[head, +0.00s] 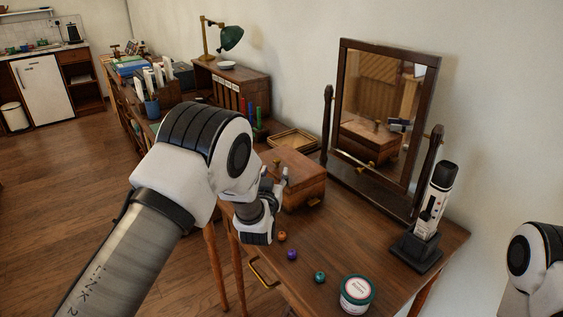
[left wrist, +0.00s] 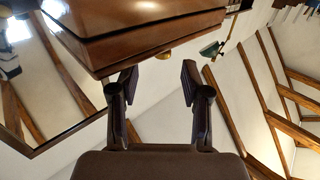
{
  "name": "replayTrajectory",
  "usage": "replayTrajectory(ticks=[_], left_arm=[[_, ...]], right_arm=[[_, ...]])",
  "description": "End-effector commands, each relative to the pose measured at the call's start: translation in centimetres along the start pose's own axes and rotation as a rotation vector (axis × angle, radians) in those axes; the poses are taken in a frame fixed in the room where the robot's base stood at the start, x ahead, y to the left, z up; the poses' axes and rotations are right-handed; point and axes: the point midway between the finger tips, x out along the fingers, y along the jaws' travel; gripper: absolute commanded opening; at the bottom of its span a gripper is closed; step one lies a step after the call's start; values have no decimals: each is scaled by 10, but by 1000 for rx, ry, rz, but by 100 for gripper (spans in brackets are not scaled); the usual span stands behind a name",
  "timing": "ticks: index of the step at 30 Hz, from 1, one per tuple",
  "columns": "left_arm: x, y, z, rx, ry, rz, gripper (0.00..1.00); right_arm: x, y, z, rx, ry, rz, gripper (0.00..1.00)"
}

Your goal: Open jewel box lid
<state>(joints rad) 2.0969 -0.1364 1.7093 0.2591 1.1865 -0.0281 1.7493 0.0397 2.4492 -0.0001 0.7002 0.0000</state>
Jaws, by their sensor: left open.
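The jewel box (head: 305,192) is a brown wooden box on the dressing table, in front of the mirror. Its lid (head: 292,162) looks shut, with a small brass knob on its near left side. My left gripper (head: 274,178) is open at the box's near left side, and my arm hides part of that side. In the left wrist view the box (left wrist: 130,40) fills the top, above and just beyond the two spread fingers (left wrist: 155,85). Nothing shows between the fingertips; I cannot tell whether they touch the box. My right gripper is out of view.
A tilting mirror (head: 376,110) stands behind the box. A device on a black stand (head: 432,215) and a white-green jar (head: 357,294) are at right. Small orange, purple (head: 292,254) and teal balls lie in front. A shallow tray (head: 293,139) is behind left.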

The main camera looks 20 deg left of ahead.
Motion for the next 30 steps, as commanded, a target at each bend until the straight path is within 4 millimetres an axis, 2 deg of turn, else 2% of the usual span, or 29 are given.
replayTrajectory(ticks=[3,8,17,18,21,30], left_arm=[[24,-1,-1,-2,1,-2,48],[48,-1,0,0,-1,-1,48],[54,-1,0,1,-4,-1,48],[54,-1,0,1,-4,-1,33],[54,-1,0,1,-4,-1,0],[54,-3,-1,6,-10,-2,0]], right_arm=[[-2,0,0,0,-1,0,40],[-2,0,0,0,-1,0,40],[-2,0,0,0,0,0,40],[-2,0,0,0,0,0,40],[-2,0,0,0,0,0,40],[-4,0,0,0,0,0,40]])
